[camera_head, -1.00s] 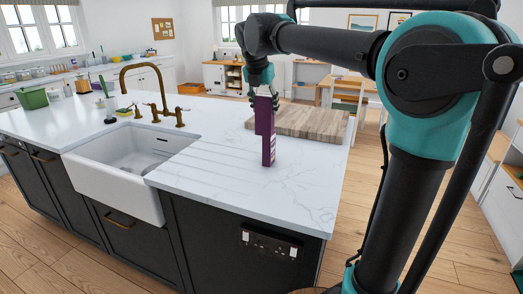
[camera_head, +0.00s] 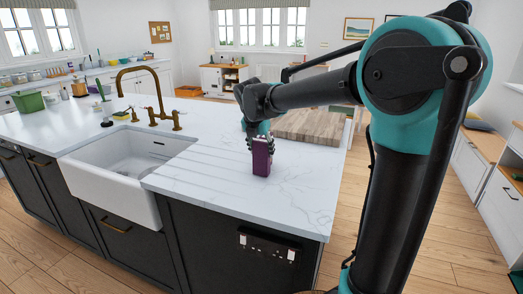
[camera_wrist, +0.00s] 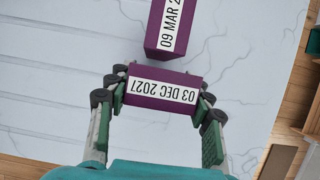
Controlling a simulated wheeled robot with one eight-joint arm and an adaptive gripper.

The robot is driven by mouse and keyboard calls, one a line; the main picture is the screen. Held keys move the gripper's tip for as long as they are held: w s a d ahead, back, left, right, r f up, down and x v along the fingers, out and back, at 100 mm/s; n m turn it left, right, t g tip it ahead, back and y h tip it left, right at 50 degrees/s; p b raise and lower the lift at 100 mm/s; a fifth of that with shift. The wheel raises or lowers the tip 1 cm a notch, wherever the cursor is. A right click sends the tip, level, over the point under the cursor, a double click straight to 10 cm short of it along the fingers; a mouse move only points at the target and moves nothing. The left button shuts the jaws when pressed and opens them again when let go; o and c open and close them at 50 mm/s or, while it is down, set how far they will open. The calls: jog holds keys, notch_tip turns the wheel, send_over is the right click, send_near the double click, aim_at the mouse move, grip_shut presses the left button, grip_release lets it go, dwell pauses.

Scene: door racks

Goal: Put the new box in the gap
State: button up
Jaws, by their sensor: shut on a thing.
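My gripper (camera_wrist: 160,98) is shut on a purple box (camera_wrist: 163,76) with a white label reading "03 DEC 2027", one finger at each end in the wrist view. A second purple box (camera_wrist: 158,51) lies just beyond it, its label reading "09 MAR 2…", cut off by the frame edge. A narrow strip of counter seems to show between them. In the head view my gripper (camera_head: 261,138) is low over the island counter (camera_head: 210,172) with a purple box below it; the second box cannot be told apart there. No gap between boxes is in view.
A wooden board (camera_head: 312,125) lies on the counter behind and right of my gripper. A white sink (camera_head: 115,175) with a brass tap (camera_head: 150,85) is to the left. The counter's front right is clear.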

jog(key=o, duration=1.3)
jog(key=shift+f, duration=0.1)
jog(key=v, duration=1.2)
